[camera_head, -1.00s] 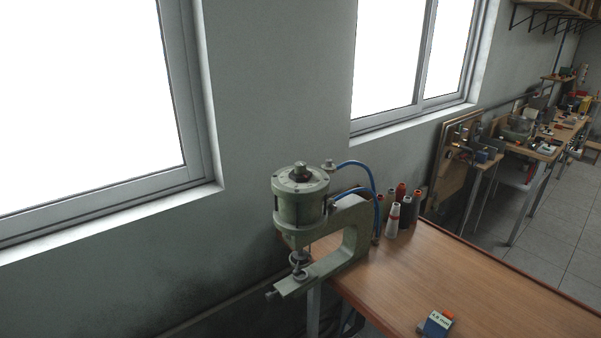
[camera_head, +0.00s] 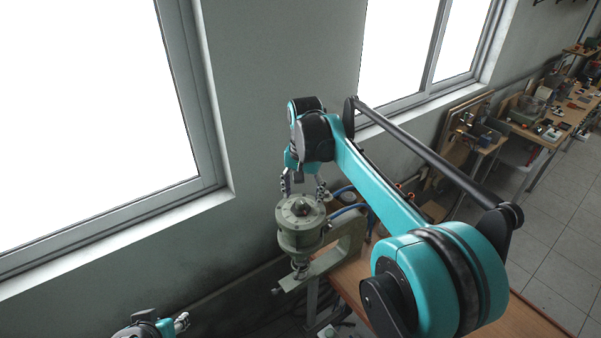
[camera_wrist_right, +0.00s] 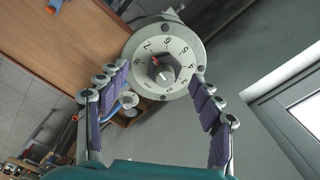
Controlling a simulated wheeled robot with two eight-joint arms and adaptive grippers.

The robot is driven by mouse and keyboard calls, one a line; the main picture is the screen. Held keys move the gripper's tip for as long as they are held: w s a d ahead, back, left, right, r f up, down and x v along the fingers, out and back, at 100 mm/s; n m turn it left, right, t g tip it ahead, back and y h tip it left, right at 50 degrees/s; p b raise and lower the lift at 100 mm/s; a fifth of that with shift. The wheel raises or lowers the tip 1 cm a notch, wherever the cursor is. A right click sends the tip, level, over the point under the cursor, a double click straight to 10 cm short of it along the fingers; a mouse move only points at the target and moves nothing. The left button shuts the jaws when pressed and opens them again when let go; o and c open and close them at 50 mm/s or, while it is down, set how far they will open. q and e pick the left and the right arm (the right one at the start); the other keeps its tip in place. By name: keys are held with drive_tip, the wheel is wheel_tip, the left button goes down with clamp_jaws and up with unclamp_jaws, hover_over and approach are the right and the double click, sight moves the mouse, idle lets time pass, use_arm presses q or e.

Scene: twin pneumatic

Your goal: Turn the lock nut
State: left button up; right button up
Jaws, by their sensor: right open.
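The green pneumatic press (camera_head: 301,240) stands at the table's left edge. On its top is a round dial with numbers (camera_wrist_right: 183,52). The dark hexagonal lock nut (camera_wrist_right: 162,73) with a red mark sits at the dial's centre; it also shows in the head view (camera_head: 301,208). My right gripper (camera_head: 303,188) is above the press, pointing down, open and empty. In the wrist view its fingers (camera_wrist_right: 160,74) are spread to either side of the dial, apart from the nut. My left gripper (camera_head: 182,321) is low at the bottom left, away from the press; its jaw state is unclear.
The wooden table (camera_head: 500,325) lies right of the press, partly hidden by my right arm. Blue hoses (camera_head: 350,208) run beside the press head. A wall with windows stands behind. A cluttered workbench (camera_head: 560,115) is at the far right.

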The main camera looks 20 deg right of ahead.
sight(300, 201)
drive_tip(key=w+r, duration=0.1)
drive_tip(key=w+r+p, duration=0.1)
drive_tip(key=shift+w+m+g+p, duration=0.3)
drive_tip(key=shift+w+f, duration=0.1)
drive_tip(key=shift+f, duration=0.05)
wheel_tip(300, 201, down, 7)
drive_tip(key=shift+p, duration=0.35)
use_arm(q)
wheel_tip(300, 201, up, 4)
drive_tip(key=shift+f, duration=0.1)
use_arm(e)
drive_tip(key=shift+f, duration=0.3)
use_arm(q)
drive_tip(key=shift+d, duration=0.1)
use_arm(e)
drive_tip(key=c, duration=1.2)
